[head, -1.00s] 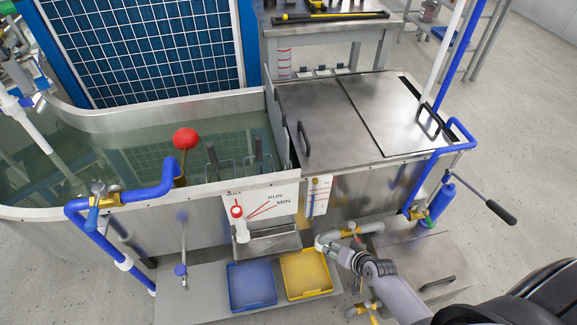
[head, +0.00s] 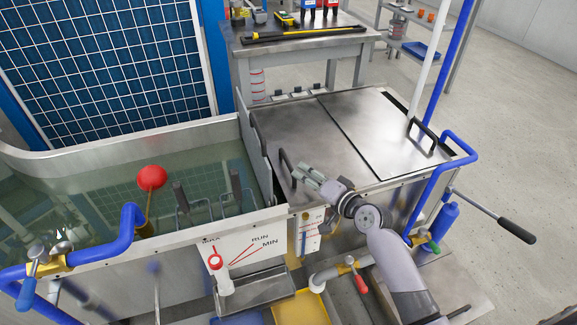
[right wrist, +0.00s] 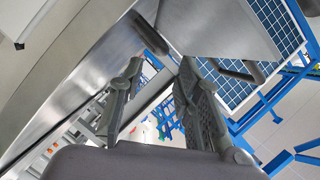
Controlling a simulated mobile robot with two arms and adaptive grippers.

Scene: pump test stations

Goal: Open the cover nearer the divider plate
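Two flat metal covers lie shut side by side on the tank's right part. The left cover (head: 318,138) is beside the upright divider plate (head: 258,150) and has a black bar handle (head: 287,172) near its left front corner. The right cover (head: 390,135) has its own black handle (head: 424,137). My right gripper (head: 304,174) is just right of the left cover's handle, above the front edge. In the right wrist view my right gripper (right wrist: 160,90) is open, with nothing between its fingers. A dark handle (right wrist: 150,34) shows beyond the fingertips. My left gripper is out of view.
The open water tank (head: 110,190) with a red ball float (head: 151,178) is left of the divider. Blue pipes (head: 435,185) and a black-gripped lever (head: 515,231) stand at the right. A workbench (head: 295,45) stands behind.

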